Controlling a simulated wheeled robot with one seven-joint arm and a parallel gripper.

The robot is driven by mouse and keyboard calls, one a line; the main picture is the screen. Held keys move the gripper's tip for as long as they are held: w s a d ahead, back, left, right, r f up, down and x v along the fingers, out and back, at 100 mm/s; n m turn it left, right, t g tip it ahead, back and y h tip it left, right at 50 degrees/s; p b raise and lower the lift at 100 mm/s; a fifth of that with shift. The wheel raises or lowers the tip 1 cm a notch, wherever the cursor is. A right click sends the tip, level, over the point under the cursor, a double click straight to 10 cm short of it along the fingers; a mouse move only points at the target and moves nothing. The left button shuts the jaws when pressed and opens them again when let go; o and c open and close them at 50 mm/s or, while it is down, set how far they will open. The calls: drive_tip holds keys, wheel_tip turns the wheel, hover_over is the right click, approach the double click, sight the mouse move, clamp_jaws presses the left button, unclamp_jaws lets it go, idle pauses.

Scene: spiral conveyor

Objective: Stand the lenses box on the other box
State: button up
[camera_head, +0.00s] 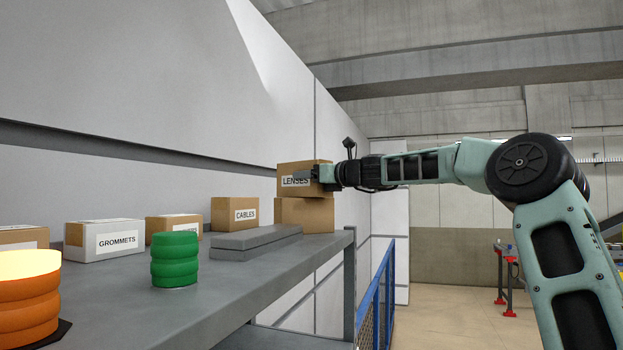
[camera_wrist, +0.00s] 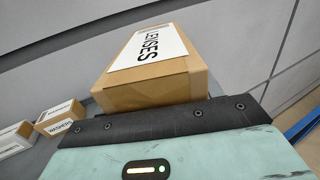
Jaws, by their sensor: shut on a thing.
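The lenses box (camera_head: 301,170) is a brown carton with a white LENSES label. In the head view it sits directly above another plain brown box (camera_head: 305,212) at the far end of the grey shelf, and the two look in contact or nearly so. My gripper (camera_head: 318,176) reaches in from the right and is shut on the lenses box. In the wrist view the lenses box (camera_wrist: 153,70) fills the middle, held beyond the gripper's edge. The fingertips and the lower box are hidden there.
A white wall runs behind. A blue railing (camera_head: 377,300) stands beyond the shelf end.

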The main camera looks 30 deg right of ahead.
drive_tip(key=o, duration=1.2)
drive_tip(key=b+v, duration=0.7)
drive_tip(key=v, duration=0.5)
